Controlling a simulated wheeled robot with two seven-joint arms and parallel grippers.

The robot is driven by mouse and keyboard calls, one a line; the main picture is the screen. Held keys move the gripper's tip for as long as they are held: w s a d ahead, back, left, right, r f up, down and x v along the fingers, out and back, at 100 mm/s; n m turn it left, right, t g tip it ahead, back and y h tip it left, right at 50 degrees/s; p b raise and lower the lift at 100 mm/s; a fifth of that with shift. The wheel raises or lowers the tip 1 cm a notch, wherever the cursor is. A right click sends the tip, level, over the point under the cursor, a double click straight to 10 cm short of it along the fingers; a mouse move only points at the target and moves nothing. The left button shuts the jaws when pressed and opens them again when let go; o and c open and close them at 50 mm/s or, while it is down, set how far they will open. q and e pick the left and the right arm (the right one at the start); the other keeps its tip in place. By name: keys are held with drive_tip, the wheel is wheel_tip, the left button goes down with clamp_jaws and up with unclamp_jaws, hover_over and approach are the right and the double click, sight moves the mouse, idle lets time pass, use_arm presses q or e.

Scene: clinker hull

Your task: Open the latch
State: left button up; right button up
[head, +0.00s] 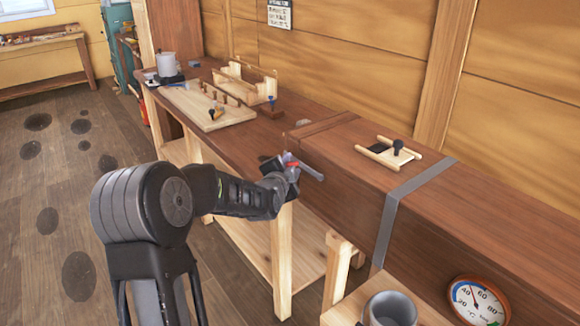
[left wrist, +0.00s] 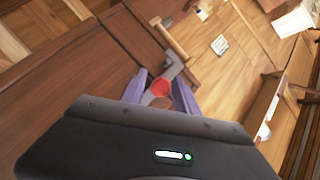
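The fingers partly hide the knob in the head view. My right gripper is not in view.
A grey strap (head: 390,222) crosses the box, and a small wooden frame with a black knob (head: 397,147) lies on its top. A gauge (head: 478,301) and a grey cup (head: 390,309) are at lower right. The workbench (head: 240,136) behind holds a board with pegs.

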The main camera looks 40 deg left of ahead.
use_arm(q)
clamp_jaws()
idle(1.1)
